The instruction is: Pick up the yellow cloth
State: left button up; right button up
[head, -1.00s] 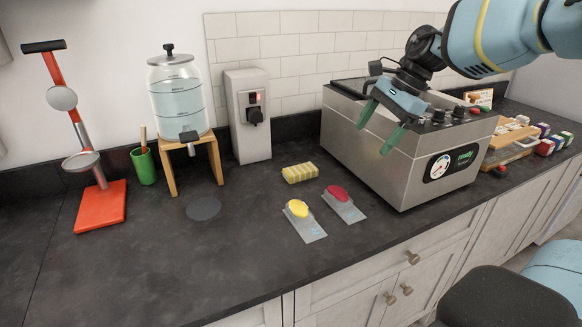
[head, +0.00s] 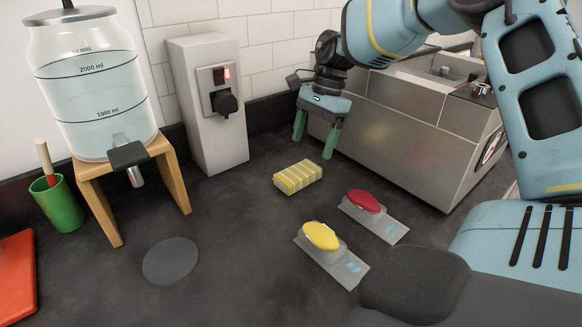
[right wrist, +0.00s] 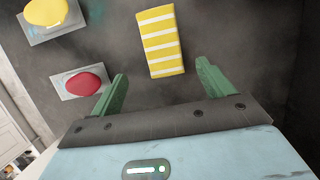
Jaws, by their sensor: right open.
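The yellow cloth (head: 298,176) is a folded block with white stripes, lying flat on the dark counter. My right gripper (head: 315,148) is open and empty, with green fingers pointing down, above and just behind and right of the cloth. In the right wrist view the cloth (right wrist: 160,42) lies ahead of the open gripper (right wrist: 160,85), between the lines of its two fingers and apart from them. My left gripper is not in view.
A yellow button (head: 321,236) and a red button (head: 363,201) on metal plates stand in front of the cloth. A steel machine (head: 410,115) stands right, a grey socket post (head: 208,105) behind left. A water dispenser (head: 92,85) and a dark disc (head: 171,261) are at left.

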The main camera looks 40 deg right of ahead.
aim_at(299, 171)
jog(key=shift+s+a+f, duration=0.1)
jog(key=shift+s+f, duration=0.05)
jog(key=shift+x, duration=0.85)
jog(key=shift+a+f, duration=0.1)
jog(key=shift+f, duration=0.2)
jog(key=a+f, duration=0.1)
jog(key=w+a+f+p, duration=0.1)
jog(key=f, duration=0.1)
jog(key=shift+a+f, duration=0.15)
jog(key=shift+f, duration=0.6)
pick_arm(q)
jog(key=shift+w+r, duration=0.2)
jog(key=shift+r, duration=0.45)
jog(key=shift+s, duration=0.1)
